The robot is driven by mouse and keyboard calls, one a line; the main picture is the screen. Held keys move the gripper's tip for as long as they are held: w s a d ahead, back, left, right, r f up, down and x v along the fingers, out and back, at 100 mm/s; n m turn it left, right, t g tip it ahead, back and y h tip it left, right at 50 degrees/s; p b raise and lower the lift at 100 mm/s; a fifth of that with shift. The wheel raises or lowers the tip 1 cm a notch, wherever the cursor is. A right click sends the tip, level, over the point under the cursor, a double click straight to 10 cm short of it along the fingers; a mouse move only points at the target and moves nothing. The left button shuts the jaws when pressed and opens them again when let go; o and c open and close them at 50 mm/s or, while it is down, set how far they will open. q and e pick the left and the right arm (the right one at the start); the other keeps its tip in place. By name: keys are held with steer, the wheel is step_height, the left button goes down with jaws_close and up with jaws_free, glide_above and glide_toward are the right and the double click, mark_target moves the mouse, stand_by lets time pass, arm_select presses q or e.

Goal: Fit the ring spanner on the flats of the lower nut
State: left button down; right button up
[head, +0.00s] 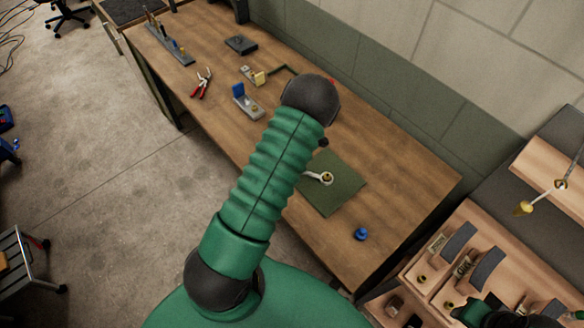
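A pale metal ring end (322,178), which looks like the ring spanner, lies on a green mat (330,200) on the wooden bench. A small brass-coloured piece shows at the ring, and the rest is hidden behind a green ribbed arm of mine. A brass fitting (523,208) sits at the end of a thin rod at the right. I cannot tell which nut is the lower one. Neither gripper is clearly visible. A green and black part at the bottom right edge may belong to my other arm.
The wooden bench (400,165) runs along the wall. It carries pliers (202,83), a blue-handled block (246,101), a dark box (241,44) and a blue knob (361,233). Wooden fixtures (432,262) with dark curved pads stand at the lower right.

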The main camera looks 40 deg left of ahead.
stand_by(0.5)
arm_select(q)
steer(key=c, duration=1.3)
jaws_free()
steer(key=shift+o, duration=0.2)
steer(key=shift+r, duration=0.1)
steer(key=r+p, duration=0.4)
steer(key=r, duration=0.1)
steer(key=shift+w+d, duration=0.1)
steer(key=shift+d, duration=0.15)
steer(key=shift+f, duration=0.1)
